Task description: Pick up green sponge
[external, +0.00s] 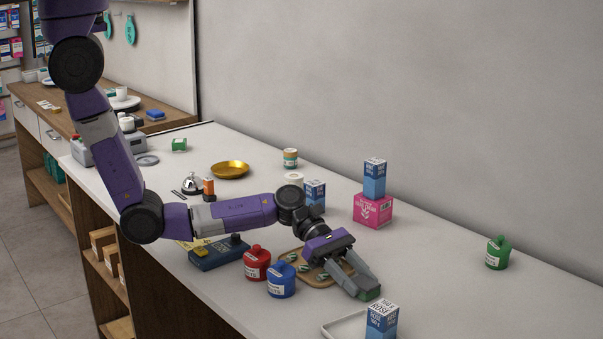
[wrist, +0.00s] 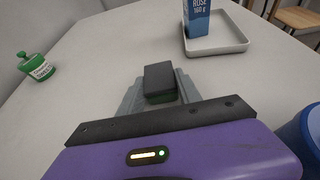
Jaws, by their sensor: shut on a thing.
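The green sponge (external: 371,294) is between the fingertips of my gripper (external: 362,284), at the front right part of the white counter. In the wrist view the sponge (wrist: 160,82) shows a dark grey top over a green body, with a grey finger of my gripper (wrist: 160,90) on each side. My gripper is shut on it. The sponge is low over the counter or resting on it; I cannot tell which.
A blue-and-white box (external: 381,320) stands on a white tray (external: 329,327) near the gripper. A wooden board (external: 316,283), a blue jar (external: 281,280) and a red jar (external: 257,264) are left of it. A green jar (external: 497,253) stands far right, with clear counter between.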

